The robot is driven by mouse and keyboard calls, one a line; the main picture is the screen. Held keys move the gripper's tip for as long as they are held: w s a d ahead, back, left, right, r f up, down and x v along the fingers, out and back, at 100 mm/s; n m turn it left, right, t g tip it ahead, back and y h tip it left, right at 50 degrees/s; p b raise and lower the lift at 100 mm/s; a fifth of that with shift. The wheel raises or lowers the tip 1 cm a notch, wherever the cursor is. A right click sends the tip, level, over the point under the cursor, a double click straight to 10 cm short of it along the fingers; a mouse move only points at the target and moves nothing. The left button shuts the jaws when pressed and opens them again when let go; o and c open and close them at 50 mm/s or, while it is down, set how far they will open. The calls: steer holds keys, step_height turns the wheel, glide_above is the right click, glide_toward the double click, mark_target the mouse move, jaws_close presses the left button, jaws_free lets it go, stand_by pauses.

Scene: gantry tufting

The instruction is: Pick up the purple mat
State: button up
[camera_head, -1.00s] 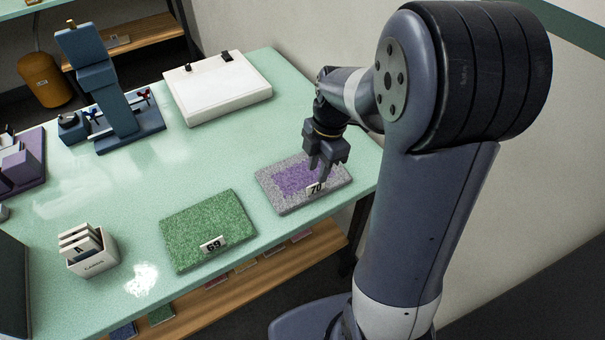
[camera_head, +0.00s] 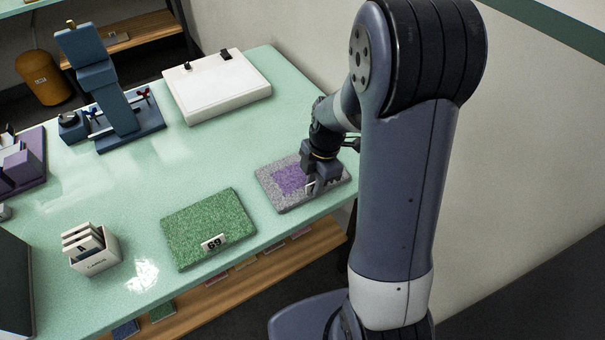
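The purple mat (camera_head: 283,178) is a grey-bordered tufted square with a purple middle. It lies flat on the green table near its right front edge. My gripper (camera_head: 313,190) points down at the mat's right front part, over its white number tag, which is now mostly hidden. The fingertips are at or very near the mat. The fingers are small and partly hidden, so I cannot tell whether they are open or closed on the tag or mat.
A green mat (camera_head: 208,228) tagged 69 lies to the left. A white card box (camera_head: 95,262), a blue stand (camera_head: 125,125) and a white board (camera_head: 217,90) also stand on the table (camera_head: 150,185). A wooden shelf (camera_head: 240,285) runs below.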

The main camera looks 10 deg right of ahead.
jaws_close()
steer(key=shift+r, duration=0.15)
